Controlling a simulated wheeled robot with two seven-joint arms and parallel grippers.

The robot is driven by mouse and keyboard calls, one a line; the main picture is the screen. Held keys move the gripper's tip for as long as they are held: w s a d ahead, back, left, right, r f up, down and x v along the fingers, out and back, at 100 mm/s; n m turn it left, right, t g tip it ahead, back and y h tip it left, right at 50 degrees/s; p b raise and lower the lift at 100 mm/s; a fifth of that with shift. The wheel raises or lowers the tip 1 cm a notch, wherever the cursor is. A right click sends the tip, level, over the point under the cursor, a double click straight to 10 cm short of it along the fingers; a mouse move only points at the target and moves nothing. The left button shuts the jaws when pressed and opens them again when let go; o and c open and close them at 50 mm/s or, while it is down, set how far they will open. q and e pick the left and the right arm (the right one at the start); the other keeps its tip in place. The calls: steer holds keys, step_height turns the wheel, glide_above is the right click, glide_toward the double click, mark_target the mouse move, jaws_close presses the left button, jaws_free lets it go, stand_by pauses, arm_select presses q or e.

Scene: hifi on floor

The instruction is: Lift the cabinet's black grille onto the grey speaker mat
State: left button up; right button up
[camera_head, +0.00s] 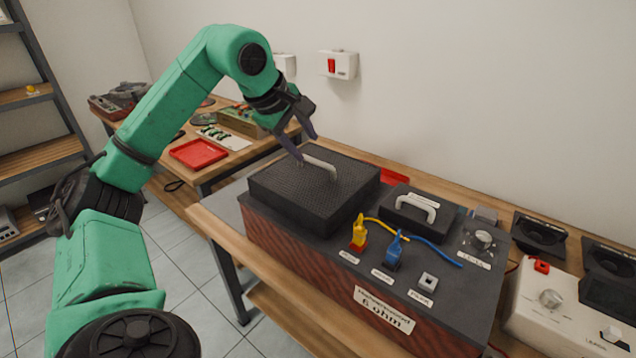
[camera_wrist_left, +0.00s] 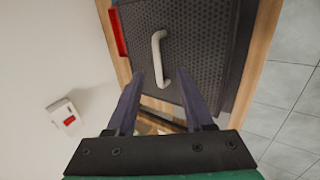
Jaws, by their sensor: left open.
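The black grille (camera_head: 290,190) is a thick perforated slab with a light grey handle (camera_head: 321,165) on top. It rests on the left part of the wood-sided cabinet (camera_head: 300,267). A flat grey patch (camera_head: 226,203), apparently the speaker mat, shows on the bench left of the cabinet, mostly hidden behind it. My left gripper (camera_head: 308,148) is open at the grille's far edge, close to the handle. In the left wrist view the handle (camera_wrist_left: 157,50) lies ahead, between the lines of the open fingers (camera_wrist_left: 160,74); contact is not clear. My right gripper is not in view.
A smaller black panel with a handle (camera_head: 413,221), yellow (camera_head: 359,235) and blue (camera_head: 393,250) plugs with cables and a knob (camera_head: 482,240) sit on the cabinet right of the grille. A red tray (camera_head: 198,153) lies on the far table. Speakers (camera_head: 540,235) stand at right.

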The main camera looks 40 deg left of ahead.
mark_target(319, 162)
arm_select(q)
steer(key=x, duration=0.8)
steer(key=shift+w+a, duration=0.25)
steer(key=shift+w, duration=0.05)
jaws_close()
steer(key=shift+r, duration=0.1)
stand_by(0.7)
